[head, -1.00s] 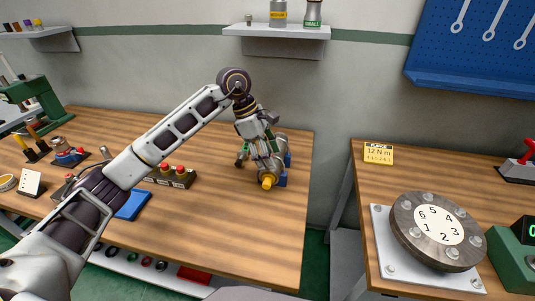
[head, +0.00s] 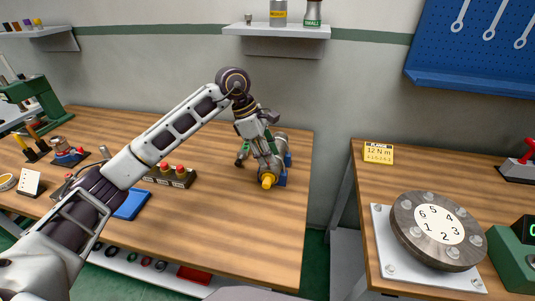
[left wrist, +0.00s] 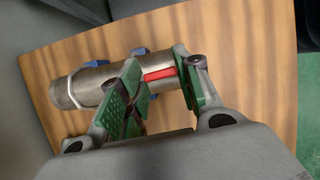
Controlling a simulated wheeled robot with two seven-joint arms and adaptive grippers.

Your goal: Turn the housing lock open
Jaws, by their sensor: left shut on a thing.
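The housing is a grey metal cylinder (left wrist: 92,86) lying on blue supports (left wrist: 139,51) on the left workbench. In the head view its yellow end (head: 268,181) faces me. A red lock lever (left wrist: 160,74) sticks out along the housing in the left wrist view. My left gripper (head: 259,152) is at the housing in the head view. In the left wrist view its green-padded fingers (left wrist: 163,84) are on either side of the red lever, shut on it. The fingers hide part of the housing. My right gripper is not in view.
Behind my left arm are a box with red buttons (head: 170,176) and a blue tray (head: 131,205). The bench (head: 235,230) in front of the housing is clear. A gap separates it from the right bench, which holds a numbered flange (head: 438,231).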

